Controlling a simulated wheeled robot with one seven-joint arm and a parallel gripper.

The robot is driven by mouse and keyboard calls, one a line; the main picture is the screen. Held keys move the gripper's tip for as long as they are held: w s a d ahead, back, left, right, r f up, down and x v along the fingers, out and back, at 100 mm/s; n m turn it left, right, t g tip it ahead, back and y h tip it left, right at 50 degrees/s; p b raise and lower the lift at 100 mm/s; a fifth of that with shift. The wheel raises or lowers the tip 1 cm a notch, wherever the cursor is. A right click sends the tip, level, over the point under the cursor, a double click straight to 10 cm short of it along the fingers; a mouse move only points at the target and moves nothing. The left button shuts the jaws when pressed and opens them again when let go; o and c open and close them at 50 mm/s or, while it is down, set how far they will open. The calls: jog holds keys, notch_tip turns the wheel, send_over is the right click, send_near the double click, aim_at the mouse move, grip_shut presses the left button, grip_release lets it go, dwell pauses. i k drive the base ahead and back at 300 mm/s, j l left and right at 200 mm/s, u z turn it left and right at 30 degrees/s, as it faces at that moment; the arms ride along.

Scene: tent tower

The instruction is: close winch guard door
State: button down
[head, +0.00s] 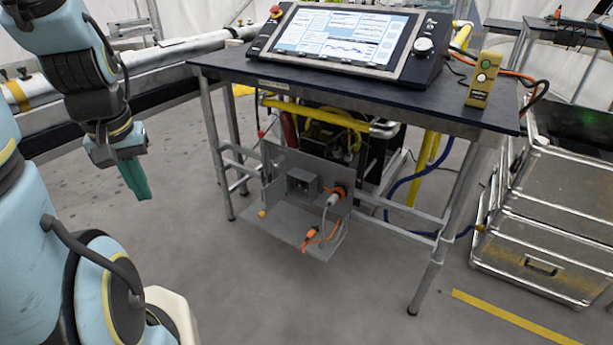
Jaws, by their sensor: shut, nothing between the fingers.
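My gripper (134,180) hangs at the left with its teal fingers together, pointing down, empty and apart from the table. A flat grey plate (275,232) juts forward low down below the panel. I cannot tell for sure which of these is the guard door, and its hinge and latch are not clear.
The table (350,95) carries a control console (345,42) and a yellow handheld box (484,78). Its metal legs and rails surround the machine. Orange and blue cables hang near the panel. Metal cases (545,200) stand at right. Floor (290,300) in front is clear.

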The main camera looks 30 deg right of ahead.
aim_at(275, 193)
jog(key=z, duration=1.25)
jog(key=i+j+u, duration=0.1)
jog(key=u, duration=1.2)
jog(key=i+l, duration=0.15)
jog(key=i, duration=0.3)
jog(key=i+l, duration=0.15)
jog(key=i, duration=0.3)
jog(key=i+l, duration=0.15)
jog(key=i, duration=0.3)
jog(key=u, duration=0.05)
